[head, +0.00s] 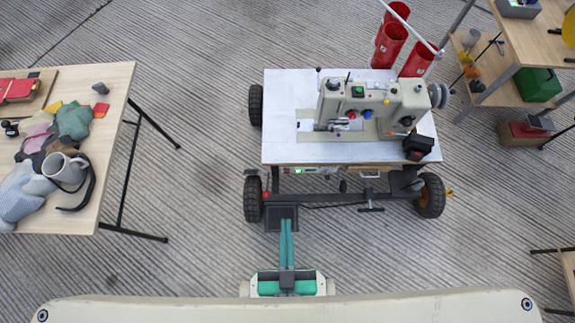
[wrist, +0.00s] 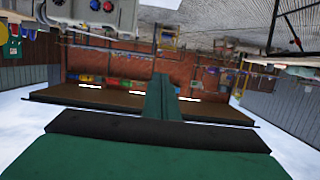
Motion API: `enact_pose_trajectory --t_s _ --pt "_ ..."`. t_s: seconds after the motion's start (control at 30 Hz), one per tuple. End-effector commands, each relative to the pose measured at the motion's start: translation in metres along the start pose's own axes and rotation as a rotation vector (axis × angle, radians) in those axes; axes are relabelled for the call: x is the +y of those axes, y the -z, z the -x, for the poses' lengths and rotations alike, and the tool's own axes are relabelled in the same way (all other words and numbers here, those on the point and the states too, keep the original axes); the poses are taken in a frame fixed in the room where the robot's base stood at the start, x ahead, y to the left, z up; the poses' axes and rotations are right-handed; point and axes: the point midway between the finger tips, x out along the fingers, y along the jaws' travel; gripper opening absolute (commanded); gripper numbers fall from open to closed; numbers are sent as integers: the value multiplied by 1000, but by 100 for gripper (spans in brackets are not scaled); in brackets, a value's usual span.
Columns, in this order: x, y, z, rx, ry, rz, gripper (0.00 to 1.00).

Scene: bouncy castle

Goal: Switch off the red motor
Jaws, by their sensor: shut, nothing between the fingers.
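In the head view my gripper (head: 287,222) points away from me, its green fingers together and empty. Its tip overlaps a dark square plate (head: 272,214) at the front of a wheeled sewing table (head: 285,90); I cannot tell whether they touch. A cream sewing machine (head: 345,100) stands on the table. A small dark box with red on it (head: 417,147) sits at the table's right edge. A panel with green lights (head: 310,171) shows under the front edge. I cannot tell which part is the red motor. In the wrist view the fingers (wrist: 161,97) are also together.
At right are a wooden shelf (head: 535,40), a green box (head: 538,84) and a red-brown box (head: 522,135). Floor between the tables is clear.

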Motion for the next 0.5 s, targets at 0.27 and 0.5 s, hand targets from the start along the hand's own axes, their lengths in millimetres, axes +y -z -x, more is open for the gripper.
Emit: enact_pose_trajectory --t_s 0.27,0.5 --pt "2 -65 -36 -102 8 184 0" --pt "2 -173 -106 -293 85 537 0"
